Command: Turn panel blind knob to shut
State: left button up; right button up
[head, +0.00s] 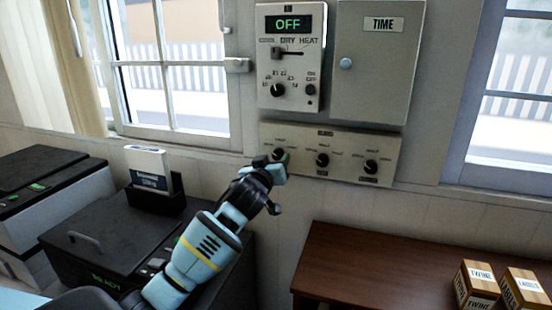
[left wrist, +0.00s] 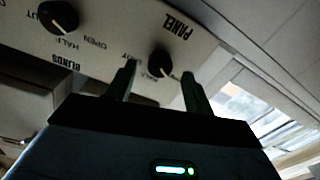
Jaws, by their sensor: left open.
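The blinds board (head: 352,175) is a cream panel with three black knobs in a row. The panel knob is the left one; in the left wrist view (left wrist: 161,63) it shows upside down beside the PANEL label. Its light mark seems to lie near HALF, on the side away from SHUT, but a finger hides part of the scale. My left gripper (head: 279,158) is open at this knob and partly covers it in the head view. In the left wrist view its two fingers (left wrist: 160,72) stand either side of the knob; I cannot tell whether they touch it. My right gripper is out of view.
The middle knob (head: 322,160) and right knob (head: 371,167) sit close by on the same board. Above are a control box (head: 290,85) reading OFF and a grey TIME box (head: 375,75). A brown table (head: 400,265) with small boxes stands below right.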

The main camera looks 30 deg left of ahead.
aim_at(279, 154)
pick_arm(q)
jog(key=shift+x, duration=1.25)
jog(key=shift+c, duration=0.2)
jog(key=c, duration=0.9)
